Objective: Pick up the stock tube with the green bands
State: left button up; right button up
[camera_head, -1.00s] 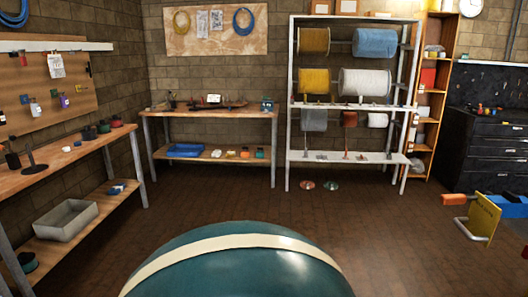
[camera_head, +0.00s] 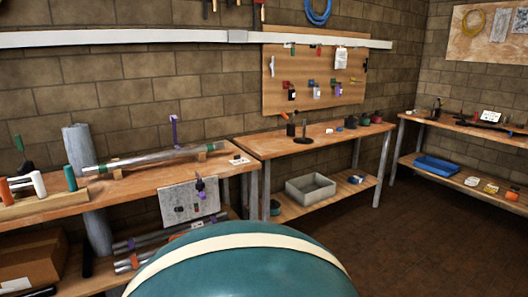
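A long silver tube (camera_head: 155,158) lies on the left workbench (camera_head: 140,190), resting across wooden supports. More silver tubes (camera_head: 150,241) lie on the shelf under this bench, with purple and orange bands showing. Neither of my grippers is in view.
A wooden rack with green, white and orange handles (camera_head: 40,184) stands left of the tube. A grey cylinder (camera_head: 79,150) stands behind it. A second bench (camera_head: 270,147) adjoins on the right, with a grey bin (camera_head: 311,187) below. Open floor (camera_head: 400,250) lies at right.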

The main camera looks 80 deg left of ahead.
aim_at(101, 168)
jog(key=u, duration=3.35)
jog(key=i+l, duration=0.3)
jog(key=i, duration=0.2)
jog(key=i+l, duration=0.3)
jog(key=i, duration=0.15)
jog(key=i+l, duration=0.3)
jog(key=i, duration=0.2)
